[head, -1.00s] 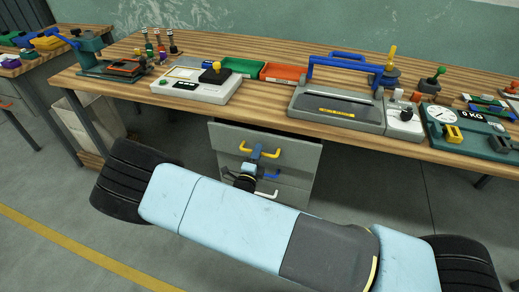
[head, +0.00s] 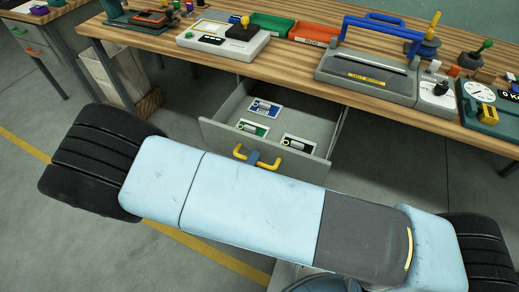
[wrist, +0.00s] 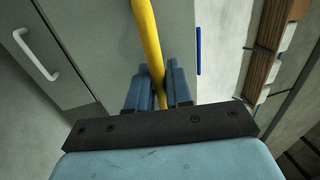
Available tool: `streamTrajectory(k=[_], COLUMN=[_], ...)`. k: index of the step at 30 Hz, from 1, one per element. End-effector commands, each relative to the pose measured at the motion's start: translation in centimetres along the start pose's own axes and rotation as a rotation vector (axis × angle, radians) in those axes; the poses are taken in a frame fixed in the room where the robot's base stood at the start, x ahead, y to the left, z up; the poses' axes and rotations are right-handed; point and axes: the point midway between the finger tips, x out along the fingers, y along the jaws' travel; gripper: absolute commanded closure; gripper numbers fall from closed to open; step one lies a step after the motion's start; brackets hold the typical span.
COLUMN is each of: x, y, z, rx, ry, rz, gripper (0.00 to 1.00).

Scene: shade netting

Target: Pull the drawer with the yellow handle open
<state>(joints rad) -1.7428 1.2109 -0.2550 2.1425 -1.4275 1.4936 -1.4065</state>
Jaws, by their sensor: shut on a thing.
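The grey top drawer (head: 222,137) under the bench is pulled well out, with its inside in view. Its yellow handle (head: 241,152) is on the front face. My gripper (head: 254,158) is at the middle of the handle; my arm hides most of it in the head view. In the wrist view, the blue fingers of my gripper (wrist: 157,88) are shut on the yellow handle (wrist: 146,32). The drawer front (wrist: 100,30) fills the upper left there.
Several small cards with parts (head: 265,108) lie in the drawer. The wooden bench (head: 270,68) above carries a blue-handled sealer (head: 365,78) and trays. A white handle (wrist: 36,54) and a blue handle (wrist: 198,50) show in the wrist view. Floor is clear at left.

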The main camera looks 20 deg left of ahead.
Motion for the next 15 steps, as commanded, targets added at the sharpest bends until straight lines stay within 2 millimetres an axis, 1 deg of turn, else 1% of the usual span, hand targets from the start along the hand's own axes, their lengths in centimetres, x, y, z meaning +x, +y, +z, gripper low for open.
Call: streamTrajectory(k=[1,6,15], x=[-0.58,-1.39,-1.56], y=[0.27,0.12,0.12], z=[-0.12,-0.14,-0.16], rx=[-0.004,-0.004,-0.005], ry=[0.0,0.0,0.001], rz=[0.01,0.01,0.01], gripper=[1.0,1.0,1.0])
